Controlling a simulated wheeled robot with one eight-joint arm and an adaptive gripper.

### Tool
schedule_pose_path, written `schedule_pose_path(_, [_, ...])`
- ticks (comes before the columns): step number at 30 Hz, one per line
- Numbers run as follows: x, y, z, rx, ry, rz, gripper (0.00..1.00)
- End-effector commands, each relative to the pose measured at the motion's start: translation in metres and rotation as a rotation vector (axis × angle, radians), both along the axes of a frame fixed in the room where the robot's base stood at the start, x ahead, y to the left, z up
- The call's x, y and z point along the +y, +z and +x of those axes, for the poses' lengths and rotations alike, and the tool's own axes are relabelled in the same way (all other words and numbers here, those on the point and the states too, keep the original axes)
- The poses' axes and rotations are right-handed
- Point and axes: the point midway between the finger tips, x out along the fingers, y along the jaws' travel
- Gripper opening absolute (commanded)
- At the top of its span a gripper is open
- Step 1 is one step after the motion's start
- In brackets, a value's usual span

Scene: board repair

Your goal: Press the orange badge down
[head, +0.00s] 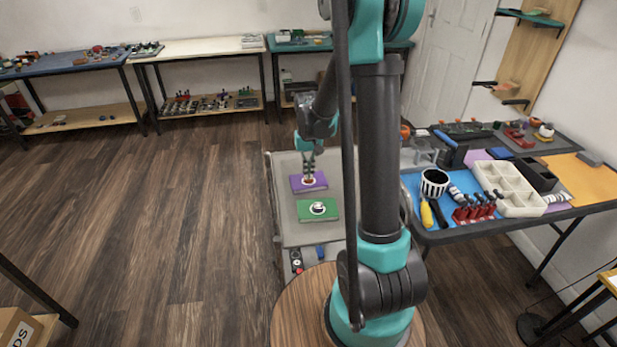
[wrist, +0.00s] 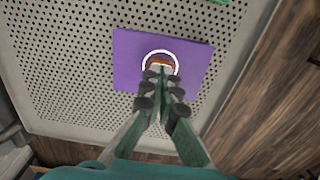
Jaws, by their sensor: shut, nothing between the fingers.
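The orange badge (wrist: 160,60) sits inside a white ring on a purple board (wrist: 125,62). In the wrist view only part of the badge shows, because my fingertips cover the rest. The purple board also shows in the head view (head: 321,182), lying on a light perforated table. My gripper (wrist: 160,72) is shut and empty, pointing down over the badge. In the head view my gripper (head: 308,176) is at the badge. I cannot tell whether the fingertips touch it.
A green board (head: 304,216) with a white ring lies just in front of the purple one. The perforated tabletop (head: 290,235) is mostly bare around them. A folding table on the right holds a cream divided tray (head: 512,208), a striped cup (head: 434,188) and red-handled tools (head: 474,210).

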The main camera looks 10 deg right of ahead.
Motion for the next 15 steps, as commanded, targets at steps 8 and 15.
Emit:
schedule_pose_path(8, [0.0000,-0.0011,0.0000,0.000,0.000,0.000,0.00])
schedule_pose_path(15, [0.0000,0.0076,0.0001,0.000,0.000,0.000,0.00])
